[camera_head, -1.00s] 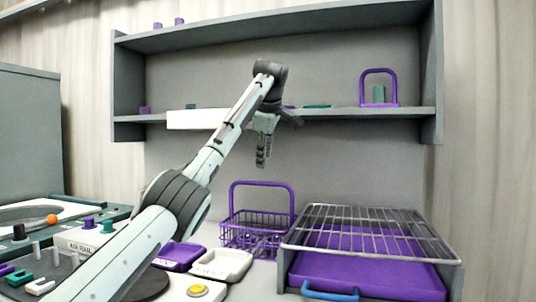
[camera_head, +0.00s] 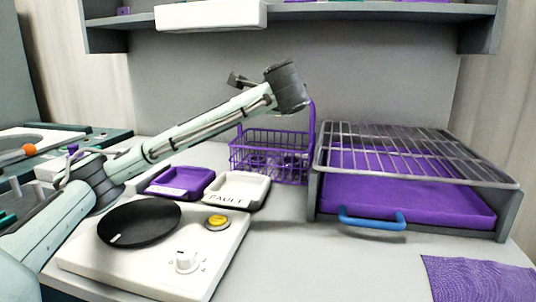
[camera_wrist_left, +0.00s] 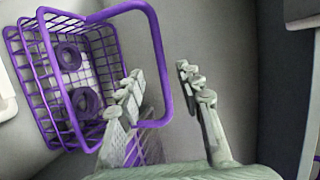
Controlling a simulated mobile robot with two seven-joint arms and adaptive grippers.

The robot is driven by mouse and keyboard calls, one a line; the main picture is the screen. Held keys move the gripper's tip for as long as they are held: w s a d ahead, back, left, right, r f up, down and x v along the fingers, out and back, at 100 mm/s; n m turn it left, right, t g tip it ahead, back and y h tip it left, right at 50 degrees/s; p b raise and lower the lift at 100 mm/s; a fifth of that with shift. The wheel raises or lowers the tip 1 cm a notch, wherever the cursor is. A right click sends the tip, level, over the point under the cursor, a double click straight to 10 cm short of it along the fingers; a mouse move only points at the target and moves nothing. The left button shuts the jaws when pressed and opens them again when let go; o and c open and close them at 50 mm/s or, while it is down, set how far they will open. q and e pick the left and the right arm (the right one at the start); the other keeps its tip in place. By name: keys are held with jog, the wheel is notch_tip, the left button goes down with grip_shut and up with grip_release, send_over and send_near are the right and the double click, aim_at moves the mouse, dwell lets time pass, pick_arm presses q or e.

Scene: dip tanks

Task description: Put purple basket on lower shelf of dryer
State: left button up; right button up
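The purple basket (camera_head: 262,158) stands upright on the counter, left of the dryer, with its handle (camera_head: 312,118) partly behind my left arm. In the left wrist view the basket (camera_wrist_left: 45,85) holds purple rings (camera_wrist_left: 70,57). My left gripper (camera_wrist_left: 160,90) is open; the handle (camera_wrist_left: 158,60) passes between its fingers in that picture, and I see no grip on it. The dryer is a grey box with a wire rack (camera_head: 415,150) on top and a purple lower shelf (camera_head: 410,197) below. The right gripper is not in view.
A purple tray (camera_head: 180,182) and a pale FAULT tray (camera_head: 235,190) lie in front of the basket. A white device with a black disc (camera_head: 140,222) is nearer. A blue handle (camera_head: 372,220) juts from the dryer's front. A wall shelf (camera_head: 380,10) hangs above.

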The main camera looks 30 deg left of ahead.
pick_arm(q)
jog(key=p+x, duration=0.1)
jog(key=x, duration=0.6)
jog(key=shift+w+a, duration=0.1)
jog(key=shift+w, duration=0.2)
grip_shut()
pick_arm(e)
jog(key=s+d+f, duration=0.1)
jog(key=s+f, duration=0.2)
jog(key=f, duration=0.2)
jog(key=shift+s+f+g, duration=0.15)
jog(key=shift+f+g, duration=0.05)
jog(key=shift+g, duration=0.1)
pick_arm(q)
jog(key=shift+r, duration=0.15)
